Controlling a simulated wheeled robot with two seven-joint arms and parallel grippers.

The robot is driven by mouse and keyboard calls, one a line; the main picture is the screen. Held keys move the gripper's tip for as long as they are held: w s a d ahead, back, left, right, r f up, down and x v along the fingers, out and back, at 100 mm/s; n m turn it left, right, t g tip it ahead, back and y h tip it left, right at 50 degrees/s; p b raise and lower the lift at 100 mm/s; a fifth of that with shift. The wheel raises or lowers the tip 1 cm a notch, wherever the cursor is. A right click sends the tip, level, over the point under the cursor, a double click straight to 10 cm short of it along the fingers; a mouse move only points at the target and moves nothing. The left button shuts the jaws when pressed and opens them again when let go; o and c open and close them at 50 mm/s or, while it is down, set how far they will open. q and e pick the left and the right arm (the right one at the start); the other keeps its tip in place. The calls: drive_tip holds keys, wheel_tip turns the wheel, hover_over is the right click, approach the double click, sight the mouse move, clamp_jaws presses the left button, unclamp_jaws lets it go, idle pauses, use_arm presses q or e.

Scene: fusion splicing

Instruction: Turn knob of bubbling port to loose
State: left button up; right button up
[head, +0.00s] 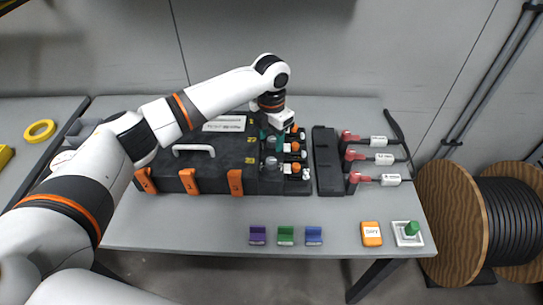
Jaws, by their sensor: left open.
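My left gripper (268,131) is over the right end of the black case (215,150), pointing down. It is open, at a column of small parts. Teal-green parts show at its fingertips; I cannot tell whether they are the fingers or a knob. Just below in the picture is a grey knob (271,162). Beside it runs a black strip of ports with orange parts (295,147) and white caps. Which one is the bubbling port is too small to read, and the gripper hides part of this area. My right gripper is not in view.
A black holder (326,165) and red connectors with white labels (360,179) stand to the right. Purple, green and blue blocks (285,236), an orange labelled box (371,234) and a green button (411,229) sit along the front edge. The front middle of the table (190,225) is clear.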

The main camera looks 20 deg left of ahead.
sight(271, 160)
use_arm(q)
wheel_tip(271, 160, down, 9)
drive_tip(key=shift+r+p, duration=0.15)
drive_tip(key=shift+p, duration=0.6)
drive_tip(key=c, duration=1)
